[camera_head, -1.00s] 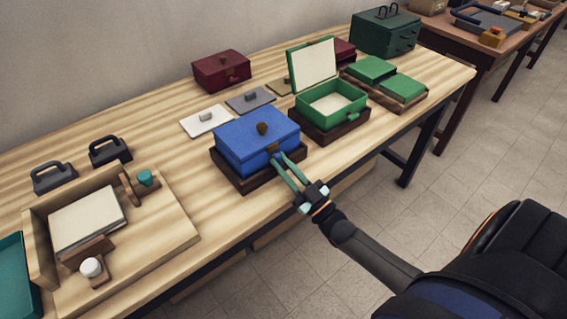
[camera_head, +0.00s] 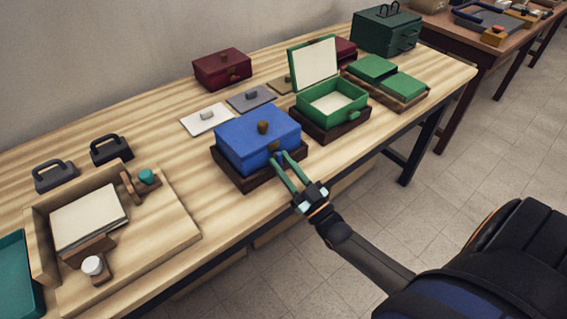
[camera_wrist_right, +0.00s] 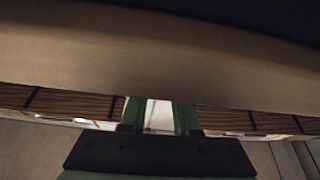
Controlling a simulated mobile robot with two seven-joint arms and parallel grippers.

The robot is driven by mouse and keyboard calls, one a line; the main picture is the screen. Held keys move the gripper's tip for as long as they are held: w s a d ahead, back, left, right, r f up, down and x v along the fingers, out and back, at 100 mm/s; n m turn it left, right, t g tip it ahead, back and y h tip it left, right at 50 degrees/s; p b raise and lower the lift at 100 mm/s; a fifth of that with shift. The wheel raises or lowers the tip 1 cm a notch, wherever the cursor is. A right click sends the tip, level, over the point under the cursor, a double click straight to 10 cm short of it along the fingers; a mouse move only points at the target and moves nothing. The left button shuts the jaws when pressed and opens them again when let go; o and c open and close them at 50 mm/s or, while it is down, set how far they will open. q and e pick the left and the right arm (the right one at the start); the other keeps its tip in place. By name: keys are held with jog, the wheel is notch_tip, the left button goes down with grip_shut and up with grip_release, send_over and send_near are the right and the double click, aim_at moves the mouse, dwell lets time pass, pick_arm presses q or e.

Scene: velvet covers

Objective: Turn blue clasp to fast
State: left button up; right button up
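The blue box (camera_head: 257,140) is closed and sits on a dark wooden base (camera_head: 240,181). A brown knob (camera_head: 263,127) is on its lid and a small brass-coloured clasp (camera_head: 274,146) is on its front, partly hidden by my fingers. My right gripper (camera_head: 281,157) is at the box front, its green fingertips at or just below the clasp. The fingers stand apart, but whether they pinch the clasp's lower part is hidden. In the right wrist view, the fingers (camera_wrist_right: 160,115) show against a dim brown surface. My left gripper is not in view.
An open green box (camera_head: 331,103) stands behind to the right. A wooden tray (camera_head: 165,240) is at the left. The floor in front of the table is free.

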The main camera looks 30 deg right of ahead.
jog(key=shift+o, duration=1.2)
jog(key=shift+s, duration=0.1)
pick_arm(q)
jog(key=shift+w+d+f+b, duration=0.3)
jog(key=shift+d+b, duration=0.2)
jog(key=shift+b, duration=0.2)
pick_arm(e)
jog(key=v, duration=1.2)
jog(key=shift+s, duration=0.15)
jog(key=shift+f, duration=0.15)
